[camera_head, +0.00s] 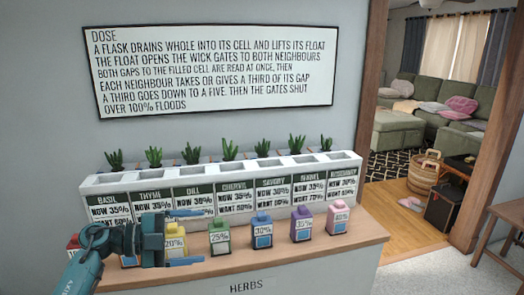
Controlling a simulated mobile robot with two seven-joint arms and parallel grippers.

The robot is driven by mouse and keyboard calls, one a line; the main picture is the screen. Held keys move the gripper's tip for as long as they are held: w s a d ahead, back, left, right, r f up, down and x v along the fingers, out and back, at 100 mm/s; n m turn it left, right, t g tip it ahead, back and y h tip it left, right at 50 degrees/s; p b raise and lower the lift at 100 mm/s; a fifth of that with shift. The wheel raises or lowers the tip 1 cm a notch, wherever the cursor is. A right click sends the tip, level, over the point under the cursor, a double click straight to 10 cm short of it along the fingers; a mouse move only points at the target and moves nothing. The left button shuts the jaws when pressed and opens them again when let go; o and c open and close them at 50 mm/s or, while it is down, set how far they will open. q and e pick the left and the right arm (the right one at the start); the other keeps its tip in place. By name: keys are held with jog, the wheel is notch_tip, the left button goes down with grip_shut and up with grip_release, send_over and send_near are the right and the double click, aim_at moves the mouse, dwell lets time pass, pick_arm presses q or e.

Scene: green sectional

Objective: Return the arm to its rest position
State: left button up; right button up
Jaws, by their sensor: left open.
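My left arm comes in from the lower left, teal and dark. My left gripper (194,238) is open, its two blue fingers apart above and below each other and pointing right. It hovers in front of the yellow flask (173,229), marked 20%; I cannot tell whether it touches it. Nothing is clearly held between the fingers. The arm and gripper partly hide the flasks at the left end, where a red one (73,241) shows at the edge. My right gripper is not in view.
A white planter (220,182) with labelled cells and several green plants stands on the wooden counter (330,246). Green 25% (219,240), blue 30% (262,232), purple 35% (302,226) and pink 40% (338,218) flasks stand along its front. A DOSE sign (210,70) hangs above.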

pick_arm(q)
jog(key=w+a+r+n+t+y, duration=0.5)
jog(key=w+a+r+n+t, duration=0.55)
jog(key=t, duration=0.55)
jog(key=w+a+f+n+g+y, duration=0.2)
jog(key=a+f+n+g+y, duration=0.2)
jog(key=a+f+n+y, duration=0.75)
jog(key=s+d+f+g+h, duration=0.2)
jog(key=s+d+f+g, duration=0.1)
jog(key=s+d+f, duration=1.1)
jog(key=s+d+f+g, duration=0.1)
jog(key=s+d+f, duration=0.2)
jog(key=s, duration=0.5)
jog(key=s+d+f+n+g+h, duration=0.1)
jog(key=s+d+f, duration=0.2)
jog(key=s, duration=0.5)
jog(key=s+d+f+g+h, duration=0.1)
jog(key=s+d+f, duration=0.2)
jog(key=s, duration=0.6)
jog(key=shift+d+f+n, duration=0.15)
jog(key=shift+f+n, duration=0.15)
jog(key=shift+f, duration=0.1)
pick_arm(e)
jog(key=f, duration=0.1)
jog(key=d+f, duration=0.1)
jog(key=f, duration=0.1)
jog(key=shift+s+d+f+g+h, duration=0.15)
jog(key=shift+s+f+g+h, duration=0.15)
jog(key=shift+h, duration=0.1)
